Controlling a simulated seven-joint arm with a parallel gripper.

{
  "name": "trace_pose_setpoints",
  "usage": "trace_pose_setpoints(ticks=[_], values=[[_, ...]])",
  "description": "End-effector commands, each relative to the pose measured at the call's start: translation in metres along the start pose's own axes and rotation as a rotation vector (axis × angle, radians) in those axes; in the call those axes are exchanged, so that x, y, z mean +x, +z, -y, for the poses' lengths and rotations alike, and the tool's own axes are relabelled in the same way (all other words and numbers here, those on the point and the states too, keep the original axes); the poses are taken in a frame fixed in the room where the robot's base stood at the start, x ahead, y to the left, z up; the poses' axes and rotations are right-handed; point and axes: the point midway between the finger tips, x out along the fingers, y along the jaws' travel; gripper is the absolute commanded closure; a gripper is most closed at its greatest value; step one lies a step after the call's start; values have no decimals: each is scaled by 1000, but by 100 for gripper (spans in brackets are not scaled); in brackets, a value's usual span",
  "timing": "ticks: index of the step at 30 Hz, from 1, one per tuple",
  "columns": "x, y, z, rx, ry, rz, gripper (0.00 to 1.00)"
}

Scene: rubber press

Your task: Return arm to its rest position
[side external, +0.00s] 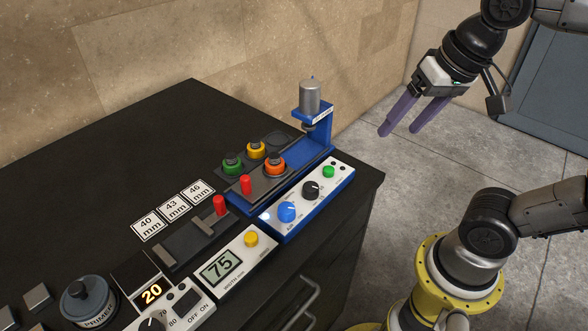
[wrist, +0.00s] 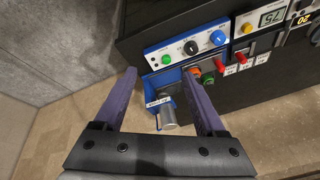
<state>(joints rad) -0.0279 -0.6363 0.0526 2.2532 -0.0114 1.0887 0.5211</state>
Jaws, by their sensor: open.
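My gripper (side external: 402,117) is open and empty, with two purple fingers spread apart. It hangs in the air over the floor, to the right of the black bench (side external: 150,130) in the side external view. In the wrist view my gripper (wrist: 158,95) shows its fingers reaching up the picture, with nothing between them in its hold. The blue press (side external: 318,125) with its grey cylinder stands at the bench's far right end. The press cylinder (wrist: 168,116) shows beyond the fingers in the wrist view, apart from them.
A green part (side external: 232,166), a yellow part (side external: 256,150) and an orange part (side external: 274,167) sit by the press. A control panel (side external: 305,200) with knobs lies in front. A width gauge (side external: 222,265) reads 75. A primer pot (side external: 88,300) stands front left. Open floor (side external: 400,160) lies right of the bench.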

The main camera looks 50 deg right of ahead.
Motion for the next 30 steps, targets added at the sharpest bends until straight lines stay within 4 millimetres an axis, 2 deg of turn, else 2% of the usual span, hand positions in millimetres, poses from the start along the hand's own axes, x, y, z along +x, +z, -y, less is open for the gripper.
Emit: trace_pose_setpoints(ticks=[1, 4, 7, 10, 15, 30], values=[[4, 12, -10, -70, -13, -35, 27], [17, 28, -20, -229, -25, -76, 27], [29, 35, -22, -362, -25, -85, 27], [31, 33, -21, -446, -27, -100, 27], [31, 31, -20, -493, -26, -108, 27], [31, 31, -20, -490, -26, -106, 27]])
